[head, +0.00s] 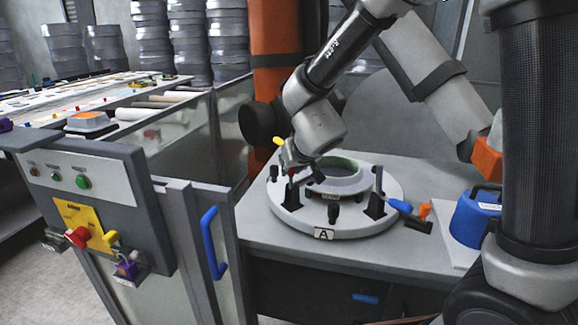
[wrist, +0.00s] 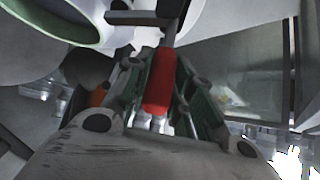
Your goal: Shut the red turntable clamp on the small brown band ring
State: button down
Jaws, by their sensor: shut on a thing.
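My gripper (head: 291,160) is at the left side of the round white turntable (head: 335,228), marked A. In the wrist view its fingers (wrist: 160,95) are shut on the red clamp handle (wrist: 159,78), one on each side of it. A dark clamp bar (wrist: 140,18) shows beyond the handle. A ring with a green surface (head: 340,164) lies in the middle of the turntable; no brown band is plain on it. Its pale, green-lined rim (wrist: 92,22) seems to fill the upper left of the wrist view. Whether the red clamp presses on the ring is hidden.
Black clamps (head: 375,206) stand around the turntable. A blue handle (head: 400,206) and an orange one (head: 425,210) stick out at right; a yellow handle (head: 278,141) is near my gripper. A blue container (head: 474,216) stands right. A control panel (head: 90,190) is at left.

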dwell(0.4)
jog(key=c, duration=1.2)
grip_release()
jog(key=shift+c, duration=0.2)
jog(key=v, duration=1.2)
